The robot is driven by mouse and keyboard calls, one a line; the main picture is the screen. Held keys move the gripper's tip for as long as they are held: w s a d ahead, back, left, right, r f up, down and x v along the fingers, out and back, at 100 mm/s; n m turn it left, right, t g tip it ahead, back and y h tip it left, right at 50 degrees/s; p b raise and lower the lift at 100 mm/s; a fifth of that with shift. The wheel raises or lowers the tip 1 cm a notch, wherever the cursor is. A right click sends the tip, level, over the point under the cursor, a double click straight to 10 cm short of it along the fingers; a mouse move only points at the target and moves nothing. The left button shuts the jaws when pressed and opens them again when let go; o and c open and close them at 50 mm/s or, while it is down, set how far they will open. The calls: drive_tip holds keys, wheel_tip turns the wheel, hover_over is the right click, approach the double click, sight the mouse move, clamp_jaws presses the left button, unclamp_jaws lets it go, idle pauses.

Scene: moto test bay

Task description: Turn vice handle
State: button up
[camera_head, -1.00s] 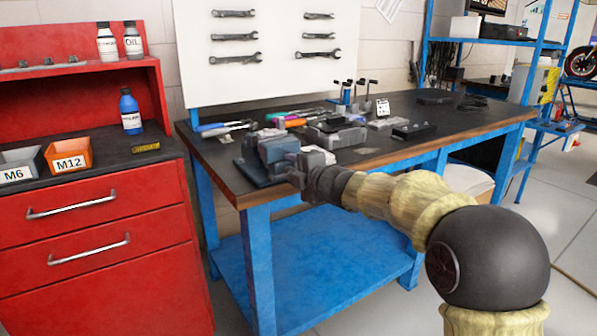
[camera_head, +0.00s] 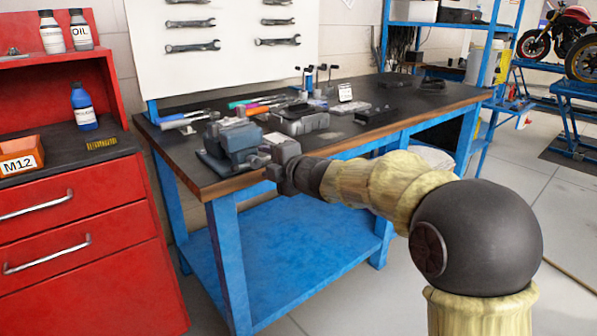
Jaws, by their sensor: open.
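The blue-grey vice (camera_head: 232,143) sits on the near left corner of the workbench (camera_head: 350,143), which has a black top and blue legs. My gripper (camera_head: 275,150) is just right of the vice, at the bench's front edge. Its fingers point toward the vice and partly overlap it in the picture. I cannot tell whether they touch it. The vice handle cannot be made out; it may be hidden behind my gripper. No held object shows in my gripper.
Pliers and screwdrivers (camera_head: 190,117) and a grey metal part (camera_head: 297,120) lie behind the vice. A red cabinet (camera_head: 80,230) with an orange M12 bin (camera_head: 20,155) stands left. Open floor (camera_head: 500,180) lies right of the bench.

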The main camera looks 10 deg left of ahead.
drive_tip(key=p+v, duration=0.1)
drive_tip(key=v, duration=1.2)
drive_tip(key=shift+s+d+r, duration=0.15)
drive_tip(key=shift+s+d, duration=0.05)
drive_tip(key=s+d+f+m+h, duration=0.3)
drive_tip(key=d+f+m+h, duration=0.7)
drive_tip(key=d+f+m, duration=0.65)
drive_tip(key=s+d+f+m+g+h, duration=0.1)
drive_tip(key=s+d+f+m+g, duration=0.4)
drive_tip(key=s, duration=0.3)
drive_tip(key=s+d+f+m+g+h, duration=0.1)
drive_tip(key=s+d+f+m+g, duration=0.2)
drive_tip(key=s+f+m, duration=0.4)
drive_tip(key=w+p+v, duration=0.3)
drive_tip(key=p+v, duration=1.3)
drive_tip(key=w+r+p+v, duration=0.1)
drive_tip(key=w+p+v, duration=0.2)
drive_tip(key=p+v, duration=1.3)
drive_tip(key=shift+s+d+r+n, duration=0.2)
drive_tip(key=shift+r+n, duration=0.15)
drive_tip(key=shift+r, duration=0.6)
